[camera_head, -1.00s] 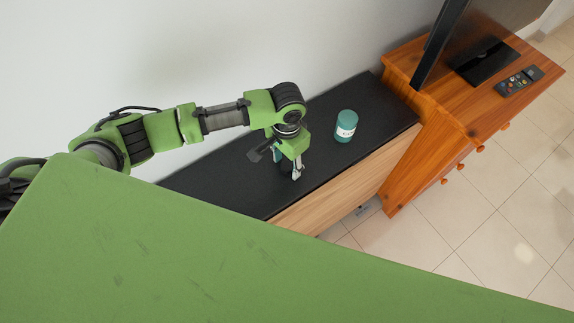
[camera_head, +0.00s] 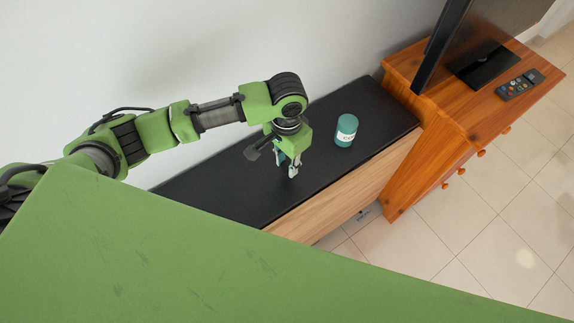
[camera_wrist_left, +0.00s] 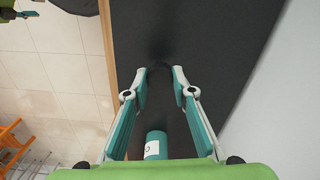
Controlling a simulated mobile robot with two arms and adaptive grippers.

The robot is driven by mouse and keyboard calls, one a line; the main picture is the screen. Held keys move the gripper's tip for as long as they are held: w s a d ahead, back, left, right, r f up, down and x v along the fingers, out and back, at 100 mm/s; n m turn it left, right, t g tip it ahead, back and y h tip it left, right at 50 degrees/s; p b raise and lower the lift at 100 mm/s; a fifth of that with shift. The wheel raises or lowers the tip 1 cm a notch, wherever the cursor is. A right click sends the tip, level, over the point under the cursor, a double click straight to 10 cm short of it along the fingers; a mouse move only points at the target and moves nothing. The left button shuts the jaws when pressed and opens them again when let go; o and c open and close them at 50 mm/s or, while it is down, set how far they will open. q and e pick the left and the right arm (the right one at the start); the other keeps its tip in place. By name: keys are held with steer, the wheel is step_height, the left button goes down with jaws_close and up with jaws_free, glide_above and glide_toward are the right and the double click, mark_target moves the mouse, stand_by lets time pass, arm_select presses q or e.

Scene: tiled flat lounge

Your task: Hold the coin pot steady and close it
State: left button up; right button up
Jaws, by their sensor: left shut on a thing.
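The coin pot (camera_head: 346,131), a teal cylinder with a white label, stands upright on the black top of the low cabinet. It also shows at the bottom of the left wrist view (camera_wrist_left: 155,146), partly cut off by my gripper body. I cannot tell whether its top is open. My left gripper (camera_head: 292,174) points down over the black top, left of the pot and apart from it. Its fingertips (camera_wrist_left: 164,70) are shut on a small dark thing, perhaps the lid, hard to make out against the black surface.
The low cabinet's black top (camera_head: 215,192) is otherwise clear. An orange wooden cabinet (camera_head: 452,128) at its right end bears a screen on a black stand (camera_head: 483,64) and a remote (camera_head: 518,84). A pale wall runs behind; tiled floor (camera_head: 500,225) lies in front.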

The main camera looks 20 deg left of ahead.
arm_select(q)
steer(key=s+d+r, duration=0.3)
steer(key=s+r, duration=0.5)
steer(key=s, duration=0.4)
steer(key=shift+s+r+b, duration=0.35)
arm_select(e)
steer(key=shift+f, duration=0.35)
steer(key=shift+o, duration=0.4)
